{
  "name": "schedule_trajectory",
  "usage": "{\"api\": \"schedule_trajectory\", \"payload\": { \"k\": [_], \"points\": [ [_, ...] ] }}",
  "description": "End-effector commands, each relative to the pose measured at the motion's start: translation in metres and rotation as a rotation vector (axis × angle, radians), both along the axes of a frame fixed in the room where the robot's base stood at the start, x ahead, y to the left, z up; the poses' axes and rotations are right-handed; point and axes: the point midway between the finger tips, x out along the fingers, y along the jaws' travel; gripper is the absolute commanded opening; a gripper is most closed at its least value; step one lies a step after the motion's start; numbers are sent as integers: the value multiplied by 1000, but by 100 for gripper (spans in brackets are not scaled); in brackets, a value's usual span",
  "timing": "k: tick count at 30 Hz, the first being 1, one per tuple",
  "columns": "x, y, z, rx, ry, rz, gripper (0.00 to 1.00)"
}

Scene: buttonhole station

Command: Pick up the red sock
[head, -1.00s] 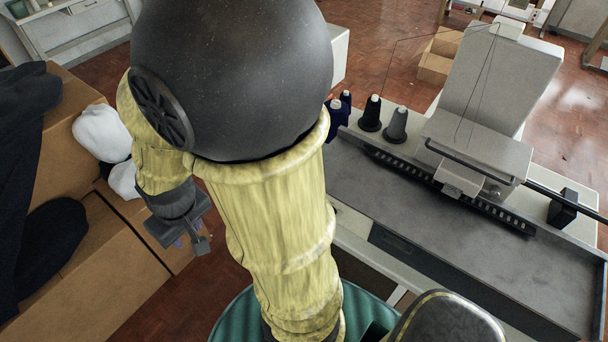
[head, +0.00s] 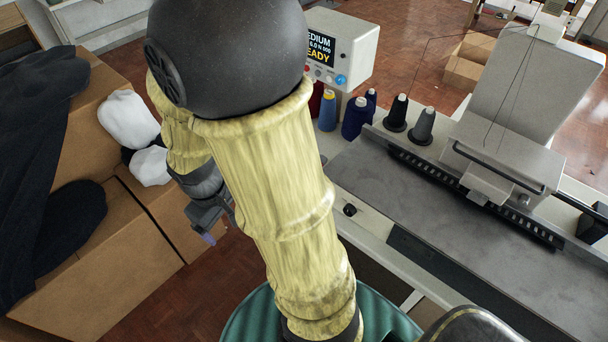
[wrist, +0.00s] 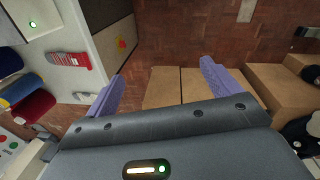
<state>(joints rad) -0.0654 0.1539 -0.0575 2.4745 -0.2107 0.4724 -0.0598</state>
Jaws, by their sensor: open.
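A flat red piece with a pale end, which looks like the red sock (wrist: 68,60), lies on a white surface at the upper left of the wrist view. It is small there, and I cannot make it out in the head view, where my arm covers part of the station. My gripper (wrist: 160,80) is open and empty, its two purple fingers spread over the floor and boxes, with the red piece off to their left. In the head view my gripper (head: 212,220) hangs left of my arm, between the boxes and the station, partly hidden.
Cardboard boxes (head: 105,240) stand at the left with dark cloth (head: 35,130) and white bundles (head: 128,119) on them. Thread cones (head: 360,118) and a display unit (head: 342,50) stand on the station near my arm. The machine (head: 505,160) fills the right. Brick-coloured floor lies between.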

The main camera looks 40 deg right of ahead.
Motion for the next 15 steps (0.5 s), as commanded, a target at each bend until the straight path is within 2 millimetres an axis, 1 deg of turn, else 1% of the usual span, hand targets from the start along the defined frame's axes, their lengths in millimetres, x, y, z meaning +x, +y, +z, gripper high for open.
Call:
{"api": "schedule_trajectory", "payload": {
  "k": [1, 3, 7, 10, 14, 15],
  "points": [
    [3, -6, -24, -48, 68, 79, 89],
    [8, -17, -45, -123, 160, 191, 89],
    [20, -42, -79, -276, 329, 401, 89],
    [34, -62, -103, -404, 457, 558, 89],
    [60, -86, -130, -586, 618, 754, 89],
    [69, -93, -137, -645, 666, 813, 89]
  ]
}}
